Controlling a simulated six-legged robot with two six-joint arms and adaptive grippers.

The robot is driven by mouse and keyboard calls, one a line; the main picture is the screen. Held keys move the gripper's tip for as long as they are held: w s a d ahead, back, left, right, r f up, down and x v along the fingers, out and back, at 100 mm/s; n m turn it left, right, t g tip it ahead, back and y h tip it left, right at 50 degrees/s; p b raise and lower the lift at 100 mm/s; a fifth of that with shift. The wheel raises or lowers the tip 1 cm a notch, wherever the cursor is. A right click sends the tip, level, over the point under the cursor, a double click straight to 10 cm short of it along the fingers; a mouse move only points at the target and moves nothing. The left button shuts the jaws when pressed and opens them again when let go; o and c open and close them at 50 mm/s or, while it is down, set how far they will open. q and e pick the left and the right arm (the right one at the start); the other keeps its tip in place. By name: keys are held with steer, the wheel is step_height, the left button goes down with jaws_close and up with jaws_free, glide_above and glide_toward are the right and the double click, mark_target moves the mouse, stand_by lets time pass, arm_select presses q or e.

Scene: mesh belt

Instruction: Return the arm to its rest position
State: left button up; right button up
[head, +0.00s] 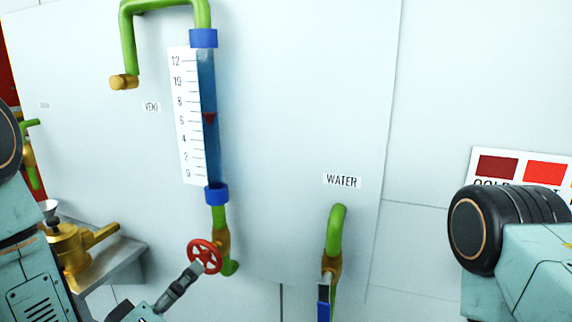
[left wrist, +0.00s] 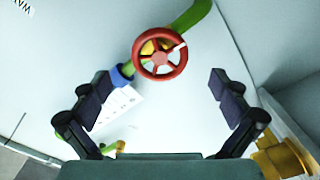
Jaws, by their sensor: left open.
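My left gripper (head: 178,288) is in the lower left of the head view, just below a red handwheel (head: 205,256) on the gauge's pipe. In the left wrist view, my left gripper (left wrist: 160,108) has its two dark fingers spread wide with nothing between them. The red handwheel (left wrist: 160,53) is ahead of the fingers, near the top middle, and the fingers look apart from it. My left arm (head: 32,250) comes in at the left edge. A part of my right arm (head: 520,262) shows at the right, but its gripper is out of view.
A sight gauge (head: 207,110) with blue liquid and a scale is on the white panel. A green WATER pipe (head: 337,230) with a blue-handled valve (head: 323,300) is right of the wheel. A brass fitting (head: 75,245) stands on a metal shelf (head: 125,262) at left.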

mark_target(203, 262)
arm_select(q)
steer(key=x, duration=0.7)
steer(key=shift+w, duration=0.1)
steer(key=v, duration=1.2)
steer(key=x, duration=1.2)
steer(key=shift+w+d, duration=0.1)
steer(key=shift+d, duration=0.05)
steer(key=shift+f+m, duration=0.1)
steer(key=shift+m, duration=0.2)
steer(key=shift+m+b, duration=0.8)
steer(key=shift+m, duration=0.4)
steer(key=m, duration=0.1)
steer(key=m+b, duration=0.1)
steer(key=m, duration=0.1)
steer(key=m+b, duration=0.1)
steer(key=m, duration=0.1)
steer(key=shift+a+f, duration=0.1)
steer(key=shift+a, duration=0.2)
steer(key=v, duration=0.4)
steer(key=shift+s+a, duration=0.15)
steer(key=shift+s, duration=0.6)
